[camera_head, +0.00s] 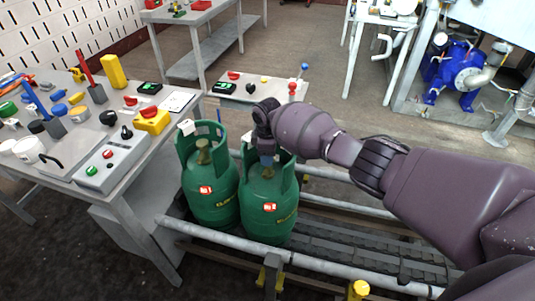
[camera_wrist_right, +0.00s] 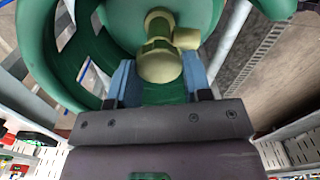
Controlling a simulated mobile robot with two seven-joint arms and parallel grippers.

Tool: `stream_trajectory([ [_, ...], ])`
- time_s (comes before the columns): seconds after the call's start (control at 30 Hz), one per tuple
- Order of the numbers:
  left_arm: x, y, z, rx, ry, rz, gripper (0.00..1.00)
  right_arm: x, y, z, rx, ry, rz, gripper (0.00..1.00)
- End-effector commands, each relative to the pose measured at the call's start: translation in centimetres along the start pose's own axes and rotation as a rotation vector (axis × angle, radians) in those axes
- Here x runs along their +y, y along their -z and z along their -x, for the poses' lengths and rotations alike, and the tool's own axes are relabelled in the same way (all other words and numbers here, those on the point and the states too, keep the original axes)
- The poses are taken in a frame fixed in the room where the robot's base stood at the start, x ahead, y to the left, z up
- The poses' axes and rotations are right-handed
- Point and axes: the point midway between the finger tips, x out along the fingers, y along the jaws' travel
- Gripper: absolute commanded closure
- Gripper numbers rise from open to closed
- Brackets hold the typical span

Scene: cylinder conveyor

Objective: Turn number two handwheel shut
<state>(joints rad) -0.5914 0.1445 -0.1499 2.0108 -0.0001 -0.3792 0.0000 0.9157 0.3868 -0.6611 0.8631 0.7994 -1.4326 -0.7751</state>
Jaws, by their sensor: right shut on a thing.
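Two green gas cylinders stand side by side on the conveyor, the left cylinder (camera_head: 208,190) and the right cylinder (camera_head: 268,213). The left cylinder's brass valve (camera_head: 204,151) shows inside its collar. My right gripper (camera_head: 267,160) reaches down into the right cylinder's collar and hides most of its valve top. In the right wrist view, my gripper's blue fingers (camera_wrist_right: 159,80) stand on both sides of the right cylinder's brass handwheel (camera_wrist_right: 160,66), shut on it. I cannot read any number on either cylinder. My left gripper is not in view.
The conveyor (camera_head: 330,240) has steel side rails and dark rollers. A workbench (camera_head: 140,150) with a button box (camera_head: 112,162) and loose tools stands close at the left. A smaller table (camera_head: 250,90) is behind the cylinders. A blue pump (camera_head: 458,72) stands at the back right.

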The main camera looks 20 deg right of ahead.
Motion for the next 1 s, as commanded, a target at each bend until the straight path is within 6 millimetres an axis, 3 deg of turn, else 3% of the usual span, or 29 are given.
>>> stream_trajectory([
  [0.23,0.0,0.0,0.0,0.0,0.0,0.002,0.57,0.0,0.0,0.0,0.0,0.001,-0.002,0.79],
  [0.27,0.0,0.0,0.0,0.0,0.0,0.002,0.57,0.0,0.0,0.0,0.0,0.001,-0.002,0.53],
  [0.43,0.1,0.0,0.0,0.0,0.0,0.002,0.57,0.0,0.0,0.0,0.0,0.001,-0.001,0.29],
  [0.77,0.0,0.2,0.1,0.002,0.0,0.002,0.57,0.0,0.0,0.4,0.001,-0.001,0.0,0.29],
  [1.0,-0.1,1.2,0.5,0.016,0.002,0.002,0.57,0.1,0.0,4.0,0.002,-0.004,0.0,0.29],
])
